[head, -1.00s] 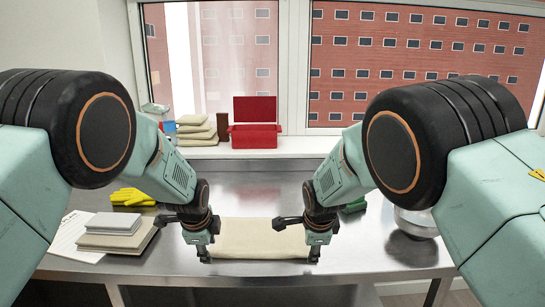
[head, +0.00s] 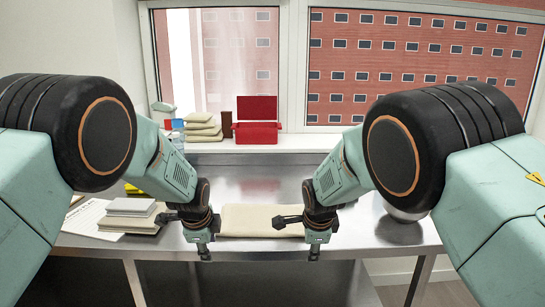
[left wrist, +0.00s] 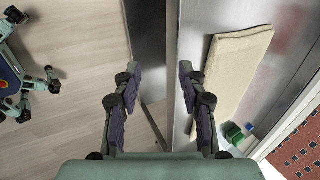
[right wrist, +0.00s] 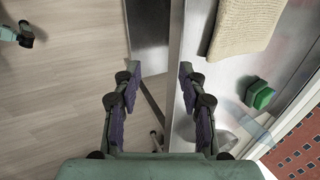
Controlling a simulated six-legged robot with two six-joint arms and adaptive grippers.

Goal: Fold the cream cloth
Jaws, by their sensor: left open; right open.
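The cream cloth (head: 249,221) lies as a flat, thick-edged rectangle near the front of the steel table. In the head view it lies between my grippers, which partly cover its ends. It also shows in the left wrist view (left wrist: 233,65) and the right wrist view (right wrist: 247,25), to the right of the fingers and apart from them. My left gripper (head: 203,253) is open and empty at the table's front edge. Its spread fingers (left wrist: 158,72) show in the left wrist view. My right gripper (head: 314,253) is also open and empty at that edge, fingers (right wrist: 158,72) spread.
Stacked pale items (head: 130,208) lie on the table at left. A green object (right wrist: 260,95) lies beyond the cloth. A bowl (head: 404,213) stands at right, partly behind my arm. A red box (head: 256,133) and folded cloths (head: 203,130) stand on the sill.

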